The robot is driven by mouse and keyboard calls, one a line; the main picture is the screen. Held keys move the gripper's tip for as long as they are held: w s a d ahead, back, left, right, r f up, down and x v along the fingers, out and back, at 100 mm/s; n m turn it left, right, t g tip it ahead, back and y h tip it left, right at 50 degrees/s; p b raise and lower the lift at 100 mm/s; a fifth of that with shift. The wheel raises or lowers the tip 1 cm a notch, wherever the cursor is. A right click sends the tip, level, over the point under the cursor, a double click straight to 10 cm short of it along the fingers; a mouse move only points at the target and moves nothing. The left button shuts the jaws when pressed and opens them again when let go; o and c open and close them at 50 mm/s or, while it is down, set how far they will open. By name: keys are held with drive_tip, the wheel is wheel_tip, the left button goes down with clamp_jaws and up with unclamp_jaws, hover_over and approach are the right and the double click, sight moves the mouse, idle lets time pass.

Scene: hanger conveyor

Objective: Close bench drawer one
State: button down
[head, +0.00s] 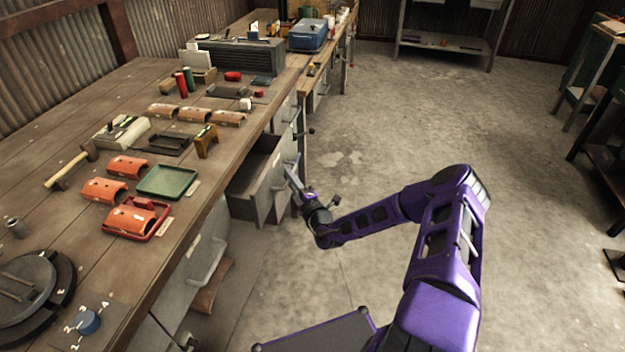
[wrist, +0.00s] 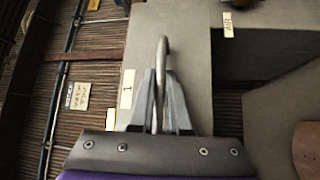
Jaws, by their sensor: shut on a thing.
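The bench drawer (head: 262,185) is a grey metal drawer under the wooden bench, pulled out toward the aisle with its inside showing. In the wrist view its front (wrist: 190,40) bears a label (wrist: 127,88) with the number 1. My gripper (head: 296,178) is at the drawer front in the head view. In the wrist view my gripper (wrist: 161,85) has its two fingers on either side of the curved metal handle (wrist: 163,55) and is shut on it. The part of the handle between the fingers is partly hidden.
The wooden bench (head: 75,110) runs along the left, with orange curved pieces (head: 128,166), a green tray (head: 167,181) and a red tray (head: 152,232) on top. Other drawers and handles (head: 207,262) line its front. The concrete floor (head: 400,120) to the right is open.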

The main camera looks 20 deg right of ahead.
drive_tip(key=w+a, duration=0.1)
drive_tip(key=a, duration=0.1)
drive_tip(key=w+a, duration=0.3)
drive_tip(key=a, duration=0.1)
drive_tip(key=shift+w+a, duration=0.25)
drive_tip(key=shift+a, duration=0.15)
drive_tip(key=shift+w+a, duration=0.1)
drive_tip(key=shift+a, duration=0.05)
drive_tip(key=c, duration=0.9)
unclamp_jaws()
drive_tip(key=shift+w+a, duration=0.1)
drive_tip(key=shift+a, duration=0.05)
drive_tip(key=shift+s+d+f, duration=0.1)
drive_tip(key=shift+s+d, duration=0.15)
drive_tip(key=shift+s, duration=0.25)
drive_tip(key=p+v, duration=0.1)
drive_tip(key=v, duration=1.5)
drive_tip(key=shift+s, duration=0.2)
